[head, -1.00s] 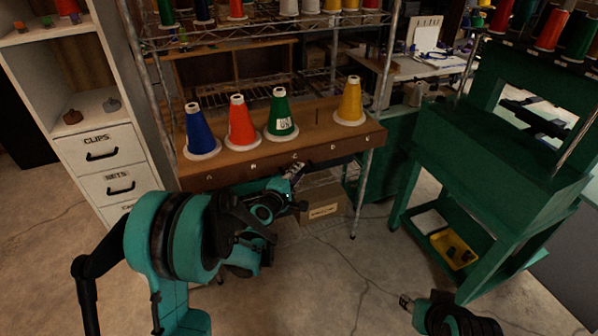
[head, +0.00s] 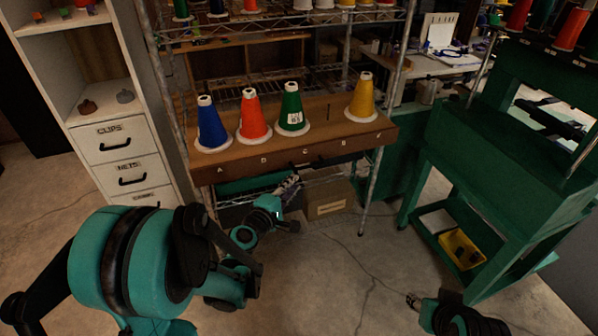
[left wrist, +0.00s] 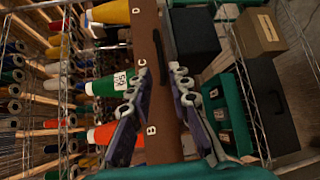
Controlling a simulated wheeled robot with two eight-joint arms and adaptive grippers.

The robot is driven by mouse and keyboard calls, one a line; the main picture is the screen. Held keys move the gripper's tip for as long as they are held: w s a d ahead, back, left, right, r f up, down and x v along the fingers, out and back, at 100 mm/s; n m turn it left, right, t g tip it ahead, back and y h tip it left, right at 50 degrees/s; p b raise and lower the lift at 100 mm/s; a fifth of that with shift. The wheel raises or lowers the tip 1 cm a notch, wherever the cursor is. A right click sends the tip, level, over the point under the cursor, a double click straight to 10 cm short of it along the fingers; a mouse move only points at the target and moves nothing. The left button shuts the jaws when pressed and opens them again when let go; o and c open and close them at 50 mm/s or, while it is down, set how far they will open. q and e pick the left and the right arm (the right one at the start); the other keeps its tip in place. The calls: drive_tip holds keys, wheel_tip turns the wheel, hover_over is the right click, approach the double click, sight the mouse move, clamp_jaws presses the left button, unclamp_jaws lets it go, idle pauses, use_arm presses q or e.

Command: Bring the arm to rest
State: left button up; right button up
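My left gripper (head: 290,187) is just below the front edge of the wooden shelf board (head: 225,160), apart from the cones. In the left wrist view its two fingers (left wrist: 156,78) stand apart with nothing held between them. My right gripper (head: 413,301) is low at the lower right, over the floor; its fingers are too small to read. On the board a blue cone (head: 211,127), a red cone (head: 252,117), a green cone (head: 291,110) and a yellow cone (head: 363,98) stand upright.
A white drawer cabinet (head: 118,140) stands left of the rack. A green machine stand (head: 495,150) with a yellow tray (head: 462,250) is at the right. A cardboard box (head: 328,197) sits under the board. The floor (head: 330,280) between my arms is clear.

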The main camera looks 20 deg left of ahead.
use_arm(q)
drive_tip(key=s+d+r+m+g+h, duration=0.1)
drive_tip(key=s+d+m+g, duration=0.2)
drive_tip(key=s+d+m, duration=0.3)
drive_tip(key=s+a+f+m+g+y, duration=0.1)
drive_tip(key=s+a+m+g+y, duration=0.1)
drive_tip(key=s+m, duration=0.3)
drive_tip(key=s+a+f+m+g+y, duration=0.2)
drive_tip(key=s+m, duration=0.4)
drive_tip(key=s, duration=0.7)
drive_tip(key=shift+s+a+g, duration=0.4)
drive_tip(key=shift+a+g, duration=0.05)
drive_tip(key=shift+g, duration=0.55)
